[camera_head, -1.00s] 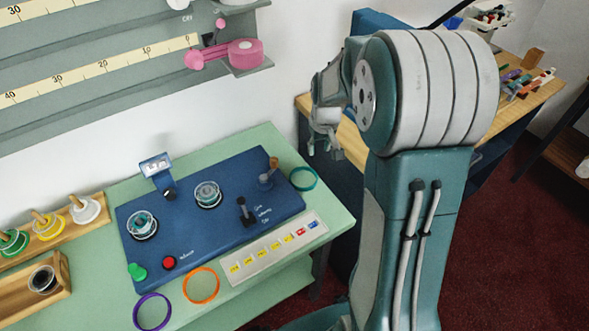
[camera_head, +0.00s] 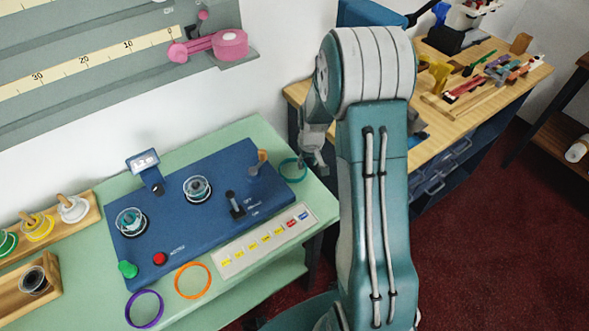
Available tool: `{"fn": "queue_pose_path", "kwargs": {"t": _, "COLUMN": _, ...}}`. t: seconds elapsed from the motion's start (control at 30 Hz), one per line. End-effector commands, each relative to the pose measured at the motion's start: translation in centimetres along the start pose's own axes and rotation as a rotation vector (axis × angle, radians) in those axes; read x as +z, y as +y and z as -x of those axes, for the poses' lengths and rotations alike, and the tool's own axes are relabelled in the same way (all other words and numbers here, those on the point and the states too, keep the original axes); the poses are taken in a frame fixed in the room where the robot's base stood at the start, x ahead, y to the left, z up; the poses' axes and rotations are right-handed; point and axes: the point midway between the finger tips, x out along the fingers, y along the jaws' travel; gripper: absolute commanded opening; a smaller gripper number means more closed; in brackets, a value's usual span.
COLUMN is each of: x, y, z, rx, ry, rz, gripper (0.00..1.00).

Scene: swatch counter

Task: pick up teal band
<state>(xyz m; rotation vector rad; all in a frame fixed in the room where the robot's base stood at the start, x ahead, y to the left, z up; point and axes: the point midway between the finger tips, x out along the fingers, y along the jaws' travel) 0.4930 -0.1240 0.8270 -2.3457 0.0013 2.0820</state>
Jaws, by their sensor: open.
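The teal band (camera_head: 283,176) is a thin ring lying at the right end of the green counter, beside the blue panel's right edge. It looks flat, and its right side is close to my gripper in the picture. My gripper (camera_head: 312,166) is open and hangs at the counter's right end, just right of the band. I cannot tell its height above the counter or whether it touches the band. My own arm stands to the right and hides part of the gripper's surroundings.
A blue panel (camera_head: 216,214) with knobs and a lever fills the counter's middle. An orange band (camera_head: 193,265) and a purple band (camera_head: 144,293) lie at the front. A labelled strip (camera_head: 262,242) lies in front of the panel. A wooden workbench (camera_head: 440,145) with tools stands behind my arm.

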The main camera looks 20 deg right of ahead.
Motion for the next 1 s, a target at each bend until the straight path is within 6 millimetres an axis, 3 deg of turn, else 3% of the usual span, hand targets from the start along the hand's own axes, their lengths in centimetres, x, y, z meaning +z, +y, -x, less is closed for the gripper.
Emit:
{"fn": "queue_pose_path", "kwargs": {"t": 0.27, "x": -0.02, "y": 0.01, "z": -0.47, "rx": -0.001, "ry": 0.001, "rz": 0.001, "gripper": 0.46}}
{"fn": "queue_pose_path", "kwargs": {"t": 0.3, "x": -0.02, "y": 0.01, "z": -0.47, "rx": -0.001, "ry": 0.001, "rz": 0.001, "gripper": 0.32}}
{"fn": "queue_pose_path", "kwargs": {"t": 0.4, "x": -0.02, "y": 0.07, "z": -0.47, "rx": -0.001, "ry": 0.001, "rz": 0.0, "gripper": 0.09}}
{"fn": "queue_pose_path", "kwargs": {"t": 0.47, "x": -0.02, "y": 0.08, "z": -0.47, "rx": -0.001, "ry": 0.001, "rz": 0.0, "gripper": 0.0}}
{"fn": "queue_pose_path", "kwargs": {"t": 1.0, "x": -0.12, "y": 0.01, "z": 0.08, "rx": 0.0, "ry": 0.002, "rz": 0.001, "gripper": 0.0}}
